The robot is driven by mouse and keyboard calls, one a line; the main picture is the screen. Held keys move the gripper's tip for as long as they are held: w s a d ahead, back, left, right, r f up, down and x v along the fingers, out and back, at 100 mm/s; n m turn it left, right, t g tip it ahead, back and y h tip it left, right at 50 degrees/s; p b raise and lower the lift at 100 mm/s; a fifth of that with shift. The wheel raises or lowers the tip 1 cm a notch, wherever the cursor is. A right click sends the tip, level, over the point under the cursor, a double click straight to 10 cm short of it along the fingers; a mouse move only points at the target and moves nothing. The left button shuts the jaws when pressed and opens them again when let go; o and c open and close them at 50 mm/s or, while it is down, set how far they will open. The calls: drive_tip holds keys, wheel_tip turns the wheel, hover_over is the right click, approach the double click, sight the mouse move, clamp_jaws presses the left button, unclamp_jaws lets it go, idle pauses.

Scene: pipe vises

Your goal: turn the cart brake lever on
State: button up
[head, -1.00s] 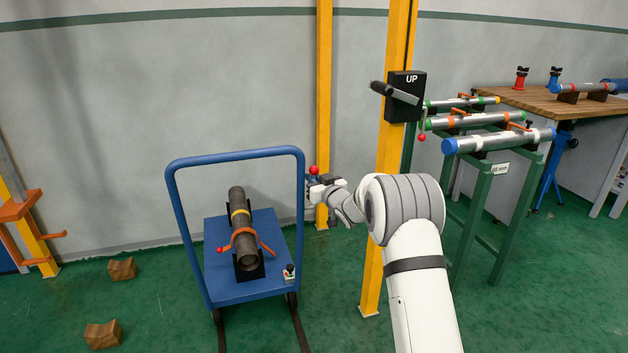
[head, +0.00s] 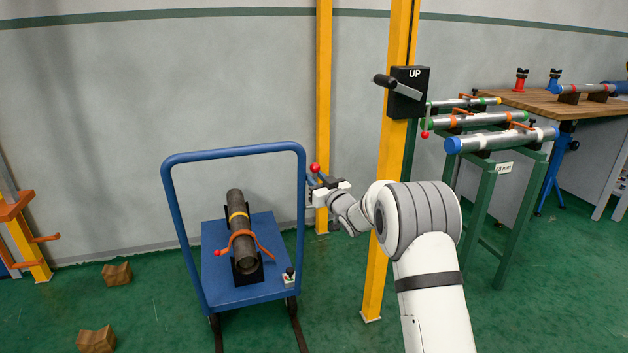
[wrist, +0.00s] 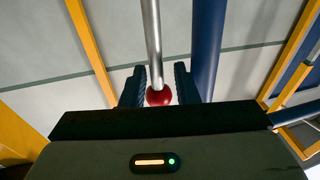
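The lever with a red ball knob (head: 315,168) is at the right side of the blue cart (head: 240,297), beside the cart's handle post. My gripper (head: 318,181) is close to the red knob, in front of the yellow post. In the wrist view the lever's grey rod (wrist: 152,40) runs down to the red ball (wrist: 158,96). My two dark fingers (wrist: 160,84) stand on either side of the ball, apart, with a small gap to the right of it. Firm contact is not visible. The lever's lower end is hidden in the head view.
The cart's blue handle post (wrist: 207,50) runs close along the right finger. A pipe (head: 240,235) lies clamped on the cart. Yellow posts, a crank box marked UP (head: 408,92) and a green pipe rack (head: 484,200) stand at the right. Brown blocks (head: 117,274) lie on the floor at left.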

drive_tip(key=shift+s+d, duration=0.1)
drive_tip(key=shift+s+d, duration=0.2)
drive_tip(key=shift+s, duration=0.05)
drive_tip(key=p+v, duration=0.1)
drive_tip(key=v, duration=0.6)
drive_tip(key=shift+f, duration=0.1)
